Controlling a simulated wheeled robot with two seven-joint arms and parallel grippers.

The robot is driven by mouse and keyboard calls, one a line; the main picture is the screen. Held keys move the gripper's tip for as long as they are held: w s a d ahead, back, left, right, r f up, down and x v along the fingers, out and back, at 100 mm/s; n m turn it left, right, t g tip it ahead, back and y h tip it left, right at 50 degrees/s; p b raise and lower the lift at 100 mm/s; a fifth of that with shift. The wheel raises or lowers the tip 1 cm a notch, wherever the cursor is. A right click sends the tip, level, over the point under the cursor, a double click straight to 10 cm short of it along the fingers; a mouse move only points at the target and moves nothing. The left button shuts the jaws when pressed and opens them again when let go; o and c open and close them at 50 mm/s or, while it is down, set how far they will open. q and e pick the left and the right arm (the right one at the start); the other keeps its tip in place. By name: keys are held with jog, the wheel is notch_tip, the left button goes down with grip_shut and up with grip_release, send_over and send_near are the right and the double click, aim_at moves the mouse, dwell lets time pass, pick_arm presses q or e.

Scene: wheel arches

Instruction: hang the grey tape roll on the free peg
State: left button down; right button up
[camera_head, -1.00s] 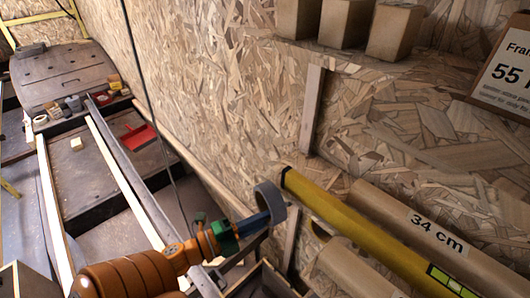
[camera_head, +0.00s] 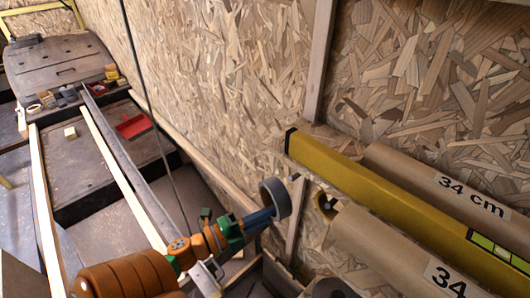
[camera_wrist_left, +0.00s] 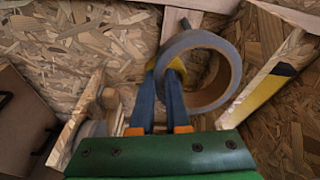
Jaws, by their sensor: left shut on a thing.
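The grey tape roll (camera_head: 284,197) is a ring with a tan inner core, and it also shows in the wrist view (camera_wrist_left: 236,68). My left gripper (camera_head: 266,214), with blue fingers, is shut on one side of its wall; the fingers also show in the wrist view (camera_wrist_left: 164,75). The roll is held in the air near the board wall, its hole open and empty as far as I can see. A small grey stub that looks like a peg (camera_head: 293,177) shows just right of the roll, apart from it in the picture. My right gripper is not in view.
A yellow spirit level (camera_head: 380,187) and cardboard tubes (camera_head: 420,178) marked 34 cm lie to the right, close to the roll. A wooden upright (camera_head: 320,60) runs up the board wall (camera_head: 220,70). A red dustpan (camera_head: 133,126) lies far left.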

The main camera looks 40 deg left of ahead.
pick_arm(q)
jog(key=w+f+b, duration=0.1)
jog(key=w+b, duration=0.2)
jog(key=w, duration=0.7)
jog(key=shift+d+f, duration=0.4)
dwell(0.5)
jog(key=c, duration=0.8)
grip_release()
jog(key=shift+c, duration=0.2)
jog(key=shift+s, duration=0.1)
